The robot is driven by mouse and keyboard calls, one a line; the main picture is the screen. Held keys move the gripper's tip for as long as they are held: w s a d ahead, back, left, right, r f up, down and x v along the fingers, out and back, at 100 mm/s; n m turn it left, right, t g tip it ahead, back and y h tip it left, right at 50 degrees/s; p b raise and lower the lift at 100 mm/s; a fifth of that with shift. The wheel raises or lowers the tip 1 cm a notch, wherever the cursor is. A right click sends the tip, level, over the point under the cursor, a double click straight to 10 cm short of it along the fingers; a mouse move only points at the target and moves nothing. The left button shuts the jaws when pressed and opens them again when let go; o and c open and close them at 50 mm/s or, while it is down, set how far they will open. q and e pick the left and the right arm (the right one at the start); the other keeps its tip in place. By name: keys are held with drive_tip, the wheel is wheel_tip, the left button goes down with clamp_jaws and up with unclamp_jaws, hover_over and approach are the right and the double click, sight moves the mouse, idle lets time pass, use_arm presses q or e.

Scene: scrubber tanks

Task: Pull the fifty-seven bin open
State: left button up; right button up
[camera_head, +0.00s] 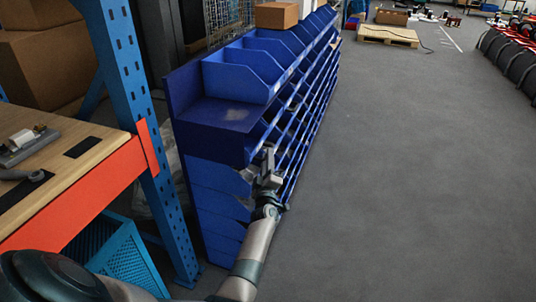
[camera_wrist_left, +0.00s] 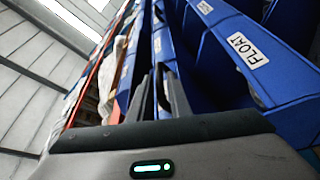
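A long blue rack of open-front bins (camera_head: 236,76) runs away from me in the head view. My left gripper (camera_head: 267,161) is at the front face of its near end, beside the bin fronts. In the left wrist view the two dark fingers of my left gripper (camera_wrist_left: 156,75) lie close together, with a thin strip of blue between them. I cannot tell whether they grip a bin edge. Blue bin fronts with white labels fill the right side there; one label (camera_wrist_left: 247,49) reads FLOAT. I read no number fifty-seven. My right gripper is not in view.
A wooden-topped bench with an orange beam (camera_head: 85,190) and a blue upright (camera_head: 140,110) stand left of the rack. A cardboard box (camera_head: 277,15) sits on top of the rack. A pallet (camera_head: 388,36) lies farther off. The grey floor (camera_head: 400,180) to the right is clear.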

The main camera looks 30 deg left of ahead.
use_arm(q)
drive_tip(key=shift+x, duration=1.15)
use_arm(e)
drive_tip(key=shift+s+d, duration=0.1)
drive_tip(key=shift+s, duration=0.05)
use_arm(q)
clamp_jaws()
drive_tip(key=shift+d, duration=0.2)
